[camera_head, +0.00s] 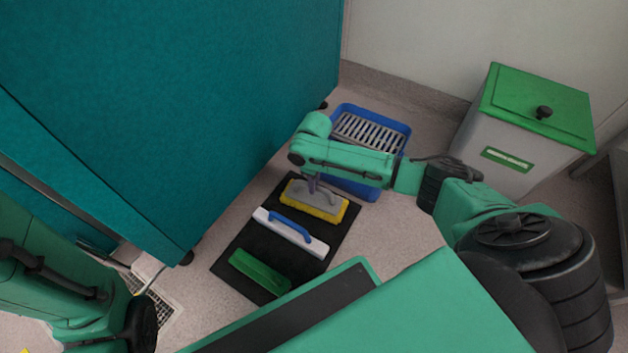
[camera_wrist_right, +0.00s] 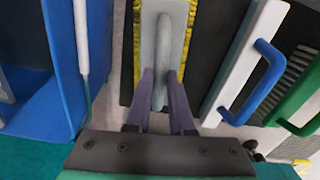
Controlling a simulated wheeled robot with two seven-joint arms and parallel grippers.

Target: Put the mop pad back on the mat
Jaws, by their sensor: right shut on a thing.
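The mop pad (camera_head: 328,209) is a yellow-edged pad with a grey top and a grey handle. It lies over the far end of the black mat (camera_head: 240,240); I cannot tell whether it touches the mat. My right gripper (camera_head: 312,187) is above the pad, shut on its handle. In the right wrist view the two purple fingers of the right gripper (camera_wrist_right: 163,78) stand on either side of the grey handle, and the mop pad (camera_wrist_right: 180,20) extends beyond them. My left arm shows at the lower left, but its gripper is not in view.
A white block with a blue handle (camera_head: 268,221) and a green block (camera_head: 256,270) lie on the mat. A blue bucket with a grey grate (camera_head: 350,186) stands behind the mat. A grey bin with a green lid (camera_head: 540,105) is at right; a teal cabinet (camera_head: 180,90) at left.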

